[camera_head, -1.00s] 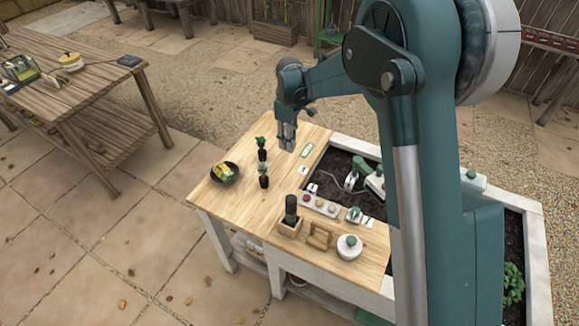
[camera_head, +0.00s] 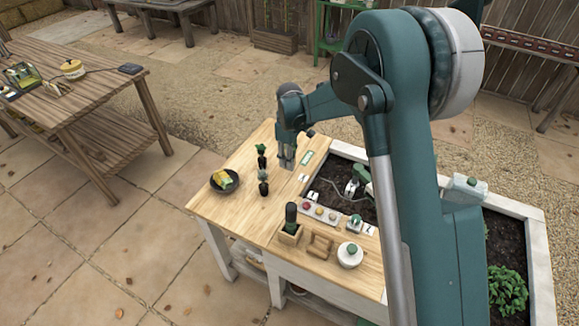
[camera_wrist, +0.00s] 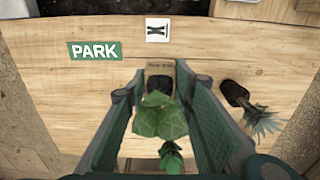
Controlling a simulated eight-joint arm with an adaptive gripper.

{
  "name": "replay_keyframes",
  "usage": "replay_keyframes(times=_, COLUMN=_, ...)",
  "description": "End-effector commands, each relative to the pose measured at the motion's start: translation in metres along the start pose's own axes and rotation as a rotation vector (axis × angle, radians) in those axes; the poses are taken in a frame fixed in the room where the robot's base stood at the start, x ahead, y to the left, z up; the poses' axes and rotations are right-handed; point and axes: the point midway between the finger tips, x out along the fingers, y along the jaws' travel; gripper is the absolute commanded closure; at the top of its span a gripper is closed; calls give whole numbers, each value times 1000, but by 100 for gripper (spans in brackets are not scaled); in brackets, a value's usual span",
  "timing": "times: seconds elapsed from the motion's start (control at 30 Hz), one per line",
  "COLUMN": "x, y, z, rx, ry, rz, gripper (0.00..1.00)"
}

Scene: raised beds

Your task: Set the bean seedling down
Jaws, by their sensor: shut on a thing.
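My gripper (camera_wrist: 173,82) points down over the wooden tabletop, its fingers on either side of the bean seedling. The bean seedling has broad green leaves (camera_wrist: 159,117) and a dark pot, seen between the fingers in the wrist view. In the head view my gripper (camera_head: 286,165) is low over the table and hides the held seedling. I cannot tell whether its pot touches the wood. A small printed tan label (camera_wrist: 160,65) lies just beyond the pot. A green PARK sign (camera_wrist: 94,50) lies to its left.
A spiky potted plant (camera_wrist: 237,95) stands close right of my fingers; it also shows in the head view (camera_head: 263,187). Another leafy potted plant (camera_head: 261,155) stands nearby. A black bowl (camera_head: 232,185), wooden holder (camera_head: 290,235) and white lidded pot (camera_head: 350,258) are also on the table.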

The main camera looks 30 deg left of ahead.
Motion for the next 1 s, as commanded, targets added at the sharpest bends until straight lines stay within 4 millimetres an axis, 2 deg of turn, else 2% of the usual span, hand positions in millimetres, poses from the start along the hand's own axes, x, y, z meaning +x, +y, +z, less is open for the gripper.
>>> replay_keyframes(times=0.4, x=35, y=0, z=0, rx=0, ry=0, rz=0, gripper=87)
replay_keyframes(times=0.9, x=41, y=0, z=0, rx=0, ry=0, rz=0, gripper=87)
replay_keyframes(times=0.93, x=41, y=0, z=0, rx=0, ry=0, rz=0, gripper=74)
replay_keyframes(times=1.0, x=40, y=0, z=0, rx=0, ry=0, rz=0, gripper=64)
